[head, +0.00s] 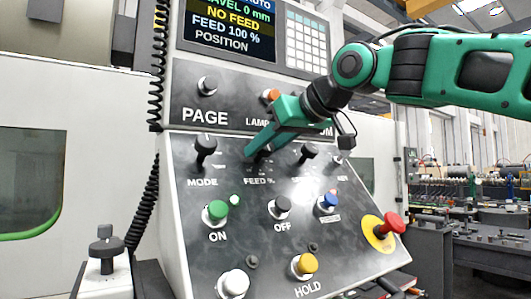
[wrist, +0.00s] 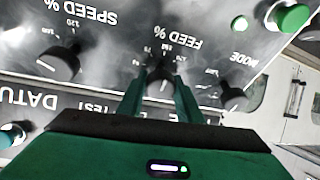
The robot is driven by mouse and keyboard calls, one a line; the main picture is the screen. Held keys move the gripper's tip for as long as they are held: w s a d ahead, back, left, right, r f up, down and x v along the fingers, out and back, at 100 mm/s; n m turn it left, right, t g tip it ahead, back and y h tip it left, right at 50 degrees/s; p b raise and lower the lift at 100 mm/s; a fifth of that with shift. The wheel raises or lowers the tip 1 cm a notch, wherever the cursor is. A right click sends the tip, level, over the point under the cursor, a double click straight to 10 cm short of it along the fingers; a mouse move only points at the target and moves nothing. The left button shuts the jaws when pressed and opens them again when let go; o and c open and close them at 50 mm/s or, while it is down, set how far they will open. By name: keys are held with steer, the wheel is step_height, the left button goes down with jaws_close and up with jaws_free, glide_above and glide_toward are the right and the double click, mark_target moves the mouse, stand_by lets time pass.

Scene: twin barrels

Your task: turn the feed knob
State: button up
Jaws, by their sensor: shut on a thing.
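The feed knob is a dark rotary knob above the "FEED %" label on the sloped panel (head: 180,262). In the head view my green gripper (head: 257,148) reaches in from the right and covers most of this knob. In the wrist view, where the panel appears upside down, the two green fingers (wrist: 165,80) stand on either side of the feed knob (wrist: 163,84) and are shut on it. The knob's pointer and exact setting are hidden or too small to read.
The mode knob (head: 204,147) is close on the left and another black knob (head: 308,151) close on the right. Below are the green ON button (head: 216,211), black OFF button (head: 281,206) and red emergency button (head: 393,223). The screen (head: 231,28) reads "FEED 100 %".

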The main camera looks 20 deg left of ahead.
steer(key=o, duration=1)
steer(key=shift+w+d, duration=0.25)
steer(key=shift+s+a, duration=0.1)
steer(key=v, duration=1)
steer(key=shift+s+d+r, duration=0.1)
steer(key=shift+d, duration=0.3)
